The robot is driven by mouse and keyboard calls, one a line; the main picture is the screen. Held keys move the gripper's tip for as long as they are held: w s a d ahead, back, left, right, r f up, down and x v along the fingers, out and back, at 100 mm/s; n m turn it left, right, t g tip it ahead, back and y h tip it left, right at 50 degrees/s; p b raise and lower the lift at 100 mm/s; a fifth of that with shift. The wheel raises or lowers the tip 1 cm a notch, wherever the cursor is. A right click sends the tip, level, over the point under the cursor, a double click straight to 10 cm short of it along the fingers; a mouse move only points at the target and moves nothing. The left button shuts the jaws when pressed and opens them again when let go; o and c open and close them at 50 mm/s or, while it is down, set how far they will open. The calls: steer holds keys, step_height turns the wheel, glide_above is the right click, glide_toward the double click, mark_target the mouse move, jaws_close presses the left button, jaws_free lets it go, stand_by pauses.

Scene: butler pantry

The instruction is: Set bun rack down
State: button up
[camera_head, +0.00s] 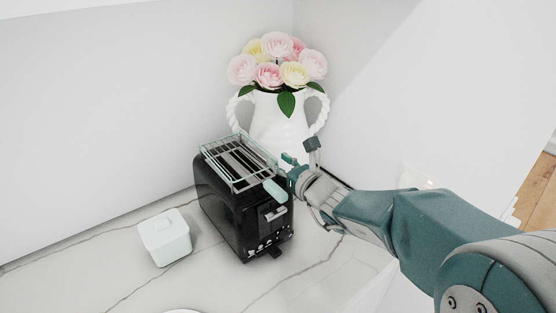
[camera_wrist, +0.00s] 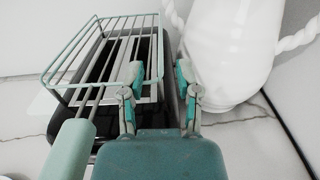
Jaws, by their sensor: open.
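The bun rack (camera_head: 237,161) is a wire frame with a pale green handle (camera_head: 275,190). It lies over the slots on top of the black toaster (camera_head: 236,212). In the wrist view the bun rack (camera_wrist: 111,47) is at the upper left, with its handle (camera_wrist: 69,150) at the lower left. My gripper (camera_head: 300,165) is open at the right side of the toaster top, beside the rack. In the wrist view my gripper (camera_wrist: 161,75) has its fingers apart, just right of the rack's wires; I cannot tell whether a finger touches the rack.
A white two-handled vase (camera_head: 280,118) with pink and yellow flowers (camera_head: 277,60) stands behind the toaster, close to my gripper. A small white lidded box (camera_head: 166,238) sits left of the toaster. The marble counter (camera_head: 85,275) is clear at the front left.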

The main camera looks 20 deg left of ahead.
steer(key=v, duration=1.1)
steer(key=shift+d+r, duration=0.1)
steer(key=s+d+f+n+g+h, duration=0.1)
steer(key=s+d+n+g+h, duration=0.45)
steer(key=s+d+n, duration=0.75)
steer(key=s+d+f+n+t+h, duration=0.1)
steer(key=s+d+n+h, duration=0.1)
steer(key=d+n+h, duration=0.3)
steer(key=s+d+f+n+t+h, duration=0.1)
steer(key=s+d+n+h, duration=0.2)
steer(key=d, duration=0.9)
steer(key=n+h, duration=0.2)
steer(key=shift+d+f+n, duration=0.25)
steer(key=shift+d+n, duration=0.15)
